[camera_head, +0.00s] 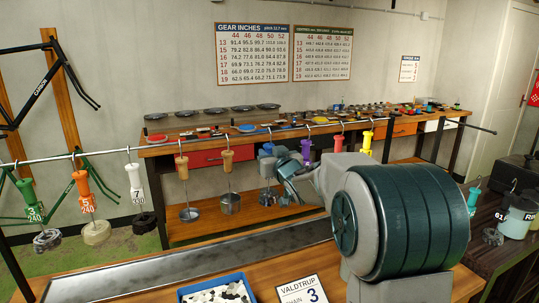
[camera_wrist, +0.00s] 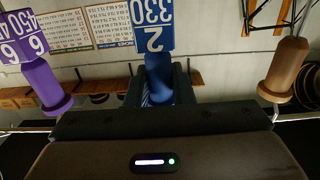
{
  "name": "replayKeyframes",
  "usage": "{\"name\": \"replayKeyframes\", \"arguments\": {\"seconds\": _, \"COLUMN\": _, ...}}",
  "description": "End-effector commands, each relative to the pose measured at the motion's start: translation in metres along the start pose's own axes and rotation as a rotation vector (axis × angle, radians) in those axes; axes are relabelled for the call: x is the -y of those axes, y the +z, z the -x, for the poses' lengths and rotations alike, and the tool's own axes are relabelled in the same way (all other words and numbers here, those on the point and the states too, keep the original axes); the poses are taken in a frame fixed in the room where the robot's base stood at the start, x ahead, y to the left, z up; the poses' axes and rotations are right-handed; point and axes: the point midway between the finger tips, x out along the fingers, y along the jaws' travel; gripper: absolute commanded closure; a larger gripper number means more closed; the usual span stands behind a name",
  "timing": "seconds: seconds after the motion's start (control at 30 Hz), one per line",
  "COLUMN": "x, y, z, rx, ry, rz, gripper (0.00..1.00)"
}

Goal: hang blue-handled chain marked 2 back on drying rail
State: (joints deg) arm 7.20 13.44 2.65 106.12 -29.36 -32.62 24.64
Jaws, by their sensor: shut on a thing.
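The blue handle (camera_wrist: 158,85) with a blue tag (camera_wrist: 152,25) reading 2 and 330 stands upside down in the wrist view, between my gripper's jaws. In the head view the blue handle (camera_head: 267,167) is beside my gripper (camera_head: 279,170), which is shut on it. Its chain (camera_head: 270,196) hangs below, partly hidden by my arm. The drying rail (camera_head: 110,152) runs across the head view. The blue handle is in line with the row, between a wooden handle and a purple one. I cannot tell whether its hook rests on the rail.
A wooden handle (camera_head: 227,161) hangs to the left and a purple handle (camera_head: 306,150) to the right, both close by. Green, orange and white handles hang farther left, yellow farther right. Below are a metal trough (camera_head: 190,266) and a blue tray (camera_head: 244,278).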

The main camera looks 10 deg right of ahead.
Motion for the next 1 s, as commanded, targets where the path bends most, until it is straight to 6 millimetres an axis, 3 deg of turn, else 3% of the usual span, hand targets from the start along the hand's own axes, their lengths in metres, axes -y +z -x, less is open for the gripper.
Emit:
{"name": "replayKeyframes", "arguments": {"seconds": 0.47, "x": 0.0001, "y": -0.001, "z": 0.0001, "rx": -0.002, "ry": 0.0, "rz": 0.0, "gripper": 1.0}}
{"name": "replayKeyframes", "arguments": {"seconds": 0.5, "x": 0.0001, "y": -0.001, "z": 0.0001, "rx": -0.002, "ry": 0.0, "rz": 0.0, "gripper": 0.71}}
{"name": "replayKeyframes", "arguments": {"seconds": 0.57, "x": 0.0001, "y": -0.0009, "z": 0.0001, "rx": -0.002, "ry": 0.0, "rz": 0.0, "gripper": 0.54}}
{"name": "replayKeyframes", "arguments": {"seconds": 0.77, "x": 0.0, "y": -0.0003, "z": 0.0001, "rx": -0.001, "ry": 0.0, "rz": 0.0, "gripper": 0.54}}
{"name": "replayKeyframes", "arguments": {"seconds": 0.83, "x": 0.0, "y": 0.0011, "z": 0.0001, "rx": 0.002, "ry": 0.0, "rz": 0.0, "gripper": 0.42}}
{"name": "replayKeyframes", "arguments": {"seconds": 1.0, "x": 0.0, "y": 0.0007, "z": 0.0001, "rx": 0.001, "ry": 0.0, "rz": 0.0, "gripper": 0.42}}
